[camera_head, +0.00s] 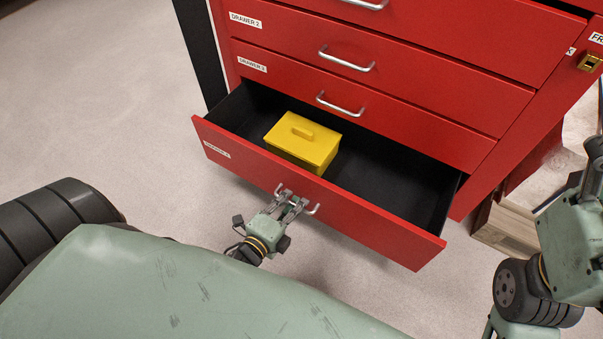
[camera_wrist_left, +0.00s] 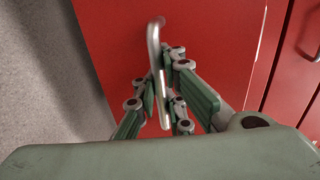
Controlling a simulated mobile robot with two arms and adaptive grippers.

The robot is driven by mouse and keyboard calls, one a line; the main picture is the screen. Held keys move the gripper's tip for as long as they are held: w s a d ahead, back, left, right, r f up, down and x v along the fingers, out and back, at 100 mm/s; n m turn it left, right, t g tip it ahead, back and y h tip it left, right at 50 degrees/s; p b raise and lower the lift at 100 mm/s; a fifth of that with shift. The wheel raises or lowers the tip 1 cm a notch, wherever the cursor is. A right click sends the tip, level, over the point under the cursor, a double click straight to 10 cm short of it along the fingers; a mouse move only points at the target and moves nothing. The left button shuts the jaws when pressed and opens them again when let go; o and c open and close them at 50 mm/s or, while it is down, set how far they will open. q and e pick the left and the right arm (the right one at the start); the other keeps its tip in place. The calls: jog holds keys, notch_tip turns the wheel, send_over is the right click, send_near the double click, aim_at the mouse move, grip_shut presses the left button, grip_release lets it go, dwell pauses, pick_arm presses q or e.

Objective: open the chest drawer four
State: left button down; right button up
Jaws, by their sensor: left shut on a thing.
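The red chest (camera_head: 440,110) stands at the top of the head view with its bottom drawer (camera_head: 350,222) pulled well out. The label on this drawer is too blurred to read for certain; it sits below the drawers labelled 2 and 3. My left gripper (camera_head: 287,198) is shut on the drawer's metal handle (camera_head: 312,209). In the left wrist view the handle (camera_wrist_left: 155,50) passes between the fingers of the left gripper (camera_wrist_left: 168,100), in front of the red drawer face. My right arm shows at the right edge, but its gripper is out of view.
A yellow box (camera_head: 303,141) with a lid handle sits inside the open black-lined drawer. The drawers above are shut. A brass latch (camera_head: 589,62) is at the upper right. A wooden crate (camera_head: 508,228) stands right of the chest.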

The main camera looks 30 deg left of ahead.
pick_arm(q)
jog(key=shift+s+r, duration=0.1)
jog(key=shift+s, duration=0.95)
jog(key=c, duration=2.1)
grip_release()
jog(key=s, duration=0.3)
jog(key=s+r, duration=0.1)
jog(key=s, duration=0.3)
jog(key=shift+s+a+r, duration=0.15)
jog(key=shift+s+r, duration=0.05)
